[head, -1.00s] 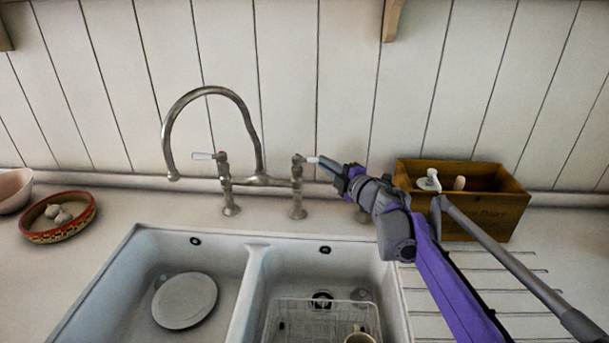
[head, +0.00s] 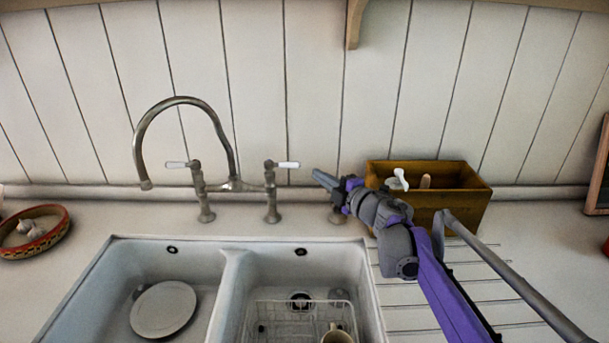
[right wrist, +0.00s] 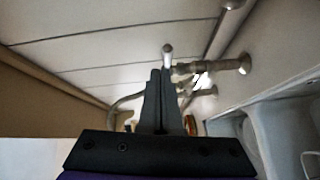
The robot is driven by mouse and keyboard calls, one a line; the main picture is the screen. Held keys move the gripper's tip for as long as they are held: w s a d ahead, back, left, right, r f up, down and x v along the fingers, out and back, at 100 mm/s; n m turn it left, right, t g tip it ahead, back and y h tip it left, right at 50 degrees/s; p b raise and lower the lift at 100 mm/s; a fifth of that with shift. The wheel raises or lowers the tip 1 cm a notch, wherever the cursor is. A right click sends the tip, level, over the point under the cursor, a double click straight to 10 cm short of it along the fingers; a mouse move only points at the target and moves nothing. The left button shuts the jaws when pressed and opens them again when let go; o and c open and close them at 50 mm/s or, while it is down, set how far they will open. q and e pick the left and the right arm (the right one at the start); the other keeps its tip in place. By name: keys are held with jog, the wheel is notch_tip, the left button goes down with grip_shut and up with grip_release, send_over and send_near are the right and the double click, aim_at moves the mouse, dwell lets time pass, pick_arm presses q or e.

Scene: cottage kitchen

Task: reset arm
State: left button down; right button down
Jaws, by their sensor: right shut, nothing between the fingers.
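My right gripper (head: 318,177) is shut and empty, to the right of the tap's right lever handle (head: 287,164), with a small gap between them in the head view. In the right wrist view its two dark fingers (right wrist: 158,75) lie together, pointing at the bridge tap. My purple right arm comes in from the lower right over the ribbed drainer. The bridge tap (head: 236,184) has a tall curved spout and two white-tipped levers. My left gripper is not in view.
A wooden box (head: 439,204) with brushes stands behind my right arm. The double sink (head: 232,290) holds a white plate (head: 163,309), a wire rack (head: 285,325) and a mug (head: 337,336). A patterned bowl (head: 37,240) stands at the left. A wooden bracket (head: 355,24) hangs above.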

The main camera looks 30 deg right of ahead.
jog(key=s, duration=0.1)
jog(key=d, duration=0.1)
jog(key=s+d, duration=0.1)
jog(key=shift+s+r, duration=0.25)
jog(key=shift+s, duration=0.1)
jog(key=s+a+f+m+g+p, duration=0.2)
jog(key=s+a+f+m+g, duration=0.2)
jog(key=s, duration=0.5)
jog(key=s+a+f+m+g+h+p, duration=0.1)
jog(key=s+a+f+m+g+p, duration=0.1)
jog(key=s+a+f+m+g, duration=0.2)
jog(key=s+a+f+m+g+h+p, duration=0.1)
jog(key=s+a+f+m+g, duration=0.3)
jog(key=s+a+f+m, duration=0.5)
jog(key=s+a+f+p, duration=0.1)
jog(key=s+a+f, duration=0.1)
jog(key=s+a, duration=0.3)
jog(key=shift+s+a+f, duration=0.2)
jog(key=shift+s+f, duration=0.15)
jog(key=shift+s, duration=0.1)
